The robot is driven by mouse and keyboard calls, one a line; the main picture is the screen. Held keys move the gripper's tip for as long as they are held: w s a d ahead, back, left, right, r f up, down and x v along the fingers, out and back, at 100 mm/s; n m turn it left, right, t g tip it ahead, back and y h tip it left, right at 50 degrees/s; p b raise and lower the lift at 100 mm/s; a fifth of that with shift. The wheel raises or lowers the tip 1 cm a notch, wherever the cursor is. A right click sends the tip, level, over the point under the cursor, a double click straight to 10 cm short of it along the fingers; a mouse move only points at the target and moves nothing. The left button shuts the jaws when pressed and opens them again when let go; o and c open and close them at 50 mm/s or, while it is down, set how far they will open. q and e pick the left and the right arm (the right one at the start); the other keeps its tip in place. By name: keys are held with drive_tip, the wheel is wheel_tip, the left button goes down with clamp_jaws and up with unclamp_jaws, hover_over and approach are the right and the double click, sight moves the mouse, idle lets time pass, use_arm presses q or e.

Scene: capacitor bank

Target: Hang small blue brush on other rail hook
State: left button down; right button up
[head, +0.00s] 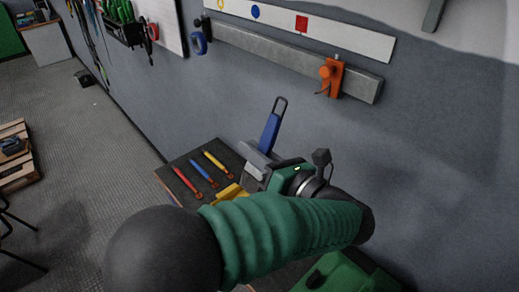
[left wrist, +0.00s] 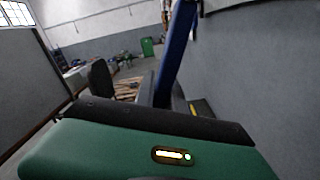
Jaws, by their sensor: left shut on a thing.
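My left gripper (head: 262,162) is shut on the small blue brush (head: 270,132), which stands up from the jaws with a dark loop at its top. The brush's lower part is hidden by the gripper. In the left wrist view the blue brush (left wrist: 177,50) rises past the gripper's dark edge. The grey rail (head: 285,60) runs along the wall above and behind, apart from the brush. An orange item (head: 331,76) hangs near its right end. My right gripper is not in view.
A white strip (head: 345,33) with yellow, blue and red marks runs above the rail. Below, a dark bench top (head: 178,160) holds red, blue and yellow tools. A green case (head: 340,272) lies at the bottom. The wall between rail and bench is bare.

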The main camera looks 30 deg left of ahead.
sight(275, 139)
use_arm(q)
drive_tip(key=w+d+p, duration=0.2)
drive_tip(key=w+p, duration=0.1)
drive_tip(key=shift+w+d+r, duration=0.15)
drive_tip(key=shift+d, duration=0.1)
drive_tip(key=shift+w+d, duration=0.15)
drive_tip(key=shift+w, duration=0.15)
drive_tip(key=w+d+f+p, duration=0.1)
drive_tip(key=w+f+p, duration=0.1)
drive_tip(key=w, duration=0.4)
drive_tip(key=shift+w+d, duration=0.35)
idle(0.8)
